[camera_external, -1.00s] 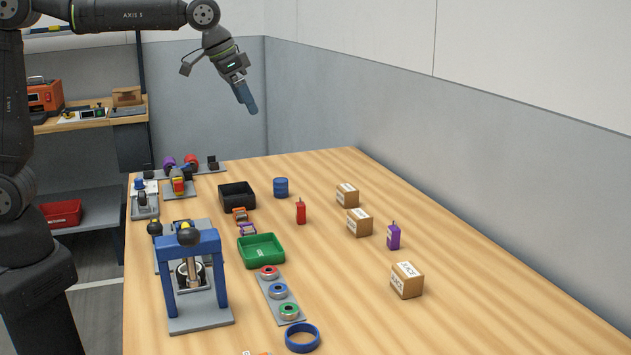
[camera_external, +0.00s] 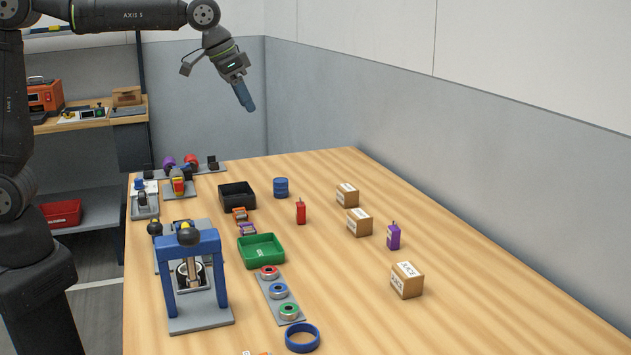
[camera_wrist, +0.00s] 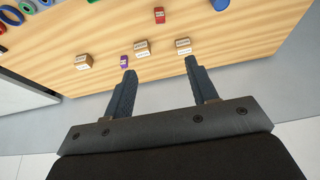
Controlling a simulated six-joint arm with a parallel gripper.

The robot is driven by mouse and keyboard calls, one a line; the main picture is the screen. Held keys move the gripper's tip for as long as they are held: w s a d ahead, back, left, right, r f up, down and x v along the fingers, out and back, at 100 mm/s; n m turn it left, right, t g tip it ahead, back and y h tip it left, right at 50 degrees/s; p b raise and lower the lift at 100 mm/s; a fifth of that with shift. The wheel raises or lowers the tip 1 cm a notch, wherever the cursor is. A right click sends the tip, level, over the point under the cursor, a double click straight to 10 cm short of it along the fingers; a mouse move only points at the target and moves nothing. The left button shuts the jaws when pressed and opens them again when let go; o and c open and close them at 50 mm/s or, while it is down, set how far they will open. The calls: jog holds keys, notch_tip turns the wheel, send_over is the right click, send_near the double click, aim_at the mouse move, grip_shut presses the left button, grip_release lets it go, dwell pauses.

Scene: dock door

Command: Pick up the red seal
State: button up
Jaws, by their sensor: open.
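The red seal (camera_external: 301,212) is a small upright red block with a thin stem on top. It stands on the wooden table, apart from other things, between the blue drum and the boxes. It also shows near the top of the wrist view (camera_wrist: 159,15). My gripper (camera_external: 248,108) is raised high above the far end of the table, well away from the seal. In the wrist view its two fingers (camera_wrist: 161,67) are spread, with nothing held between them. A similar purple seal (camera_external: 393,237) stands to the right of the red one.
Several cardboard boxes (camera_external: 359,223) stand on the right. A blue drum (camera_external: 281,188), a black tray (camera_external: 237,196) and a green tray (camera_external: 261,250) lie left of the seal. A blue press frame (camera_external: 190,245) and a rack of rings (camera_external: 279,292) are nearer.

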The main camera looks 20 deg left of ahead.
jog(key=shift+f, duration=0.1)
jog(key=m, duration=0.2)
send_near(300, 203)
jog(key=shift+g, duration=0.3)
jog(key=x, duration=0.5)
jog(key=shift+w+a, duration=0.1)
jog(key=shift+w, duration=0.1)
jog(key=shift+h, duration=0.3)
jog(key=shift+x, duration=2.8)
jog(key=shift+c, duration=0.2)
jog(key=c, duration=1)
